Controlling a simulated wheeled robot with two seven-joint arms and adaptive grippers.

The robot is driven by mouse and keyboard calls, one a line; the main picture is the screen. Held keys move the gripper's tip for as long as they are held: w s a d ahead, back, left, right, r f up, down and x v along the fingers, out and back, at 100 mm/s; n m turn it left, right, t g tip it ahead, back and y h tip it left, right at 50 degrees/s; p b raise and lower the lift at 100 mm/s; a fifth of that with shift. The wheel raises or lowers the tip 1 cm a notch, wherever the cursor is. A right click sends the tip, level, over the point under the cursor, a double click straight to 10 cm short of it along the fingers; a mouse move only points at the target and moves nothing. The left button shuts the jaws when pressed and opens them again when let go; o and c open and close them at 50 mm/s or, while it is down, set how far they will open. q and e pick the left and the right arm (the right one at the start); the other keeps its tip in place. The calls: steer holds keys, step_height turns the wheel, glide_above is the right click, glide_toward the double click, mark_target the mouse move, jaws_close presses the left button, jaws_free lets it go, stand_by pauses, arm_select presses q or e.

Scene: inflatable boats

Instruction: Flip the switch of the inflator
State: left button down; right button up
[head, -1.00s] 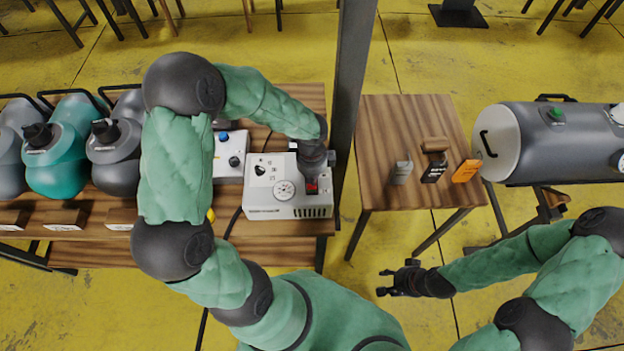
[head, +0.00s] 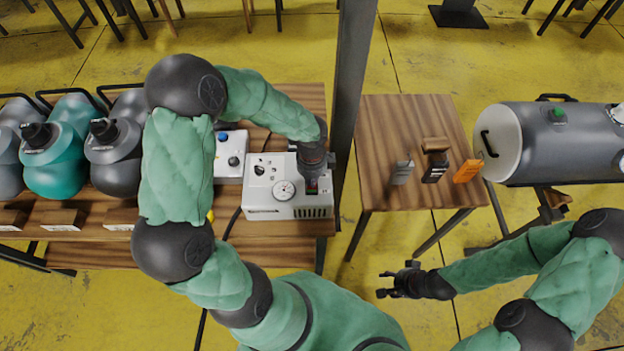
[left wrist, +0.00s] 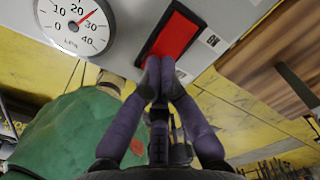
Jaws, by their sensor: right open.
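The inflator (head: 262,208) is a pale grey box with a dial and a vent grille, standing near the right end of the wooden bench. Its red switch (head: 312,187) sits on the top panel, partly hidden by my left gripper (head: 312,172). In the left wrist view the red rocker switch (left wrist: 172,36) lies in a dark frame beside the pressure dial (left wrist: 75,22). My left gripper (left wrist: 166,76) is shut and empty, its fingertips together at the switch's near end. Whether they touch it cannot be told. My right gripper (head: 388,283) is open and empty over the floor.
A second device (head: 232,160) with a blue knob stands left of the inflator. Several tanks (head: 62,160) line the bench's left. A dark post (head: 354,80) rises just right of the inflator. A small table (head: 400,125) holds small blocks. A large grey cylinder (head: 550,150) lies at right.

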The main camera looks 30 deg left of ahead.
arm_select(q)
steer(key=shift+f, duration=0.4)
stand_by(0.3)
steer(key=shift+r, duration=0.4)
steer(key=shift+r+p, duration=2.9)
steer(key=shift+r, duration=0.25)
steer(key=shift+f, duration=0.1)
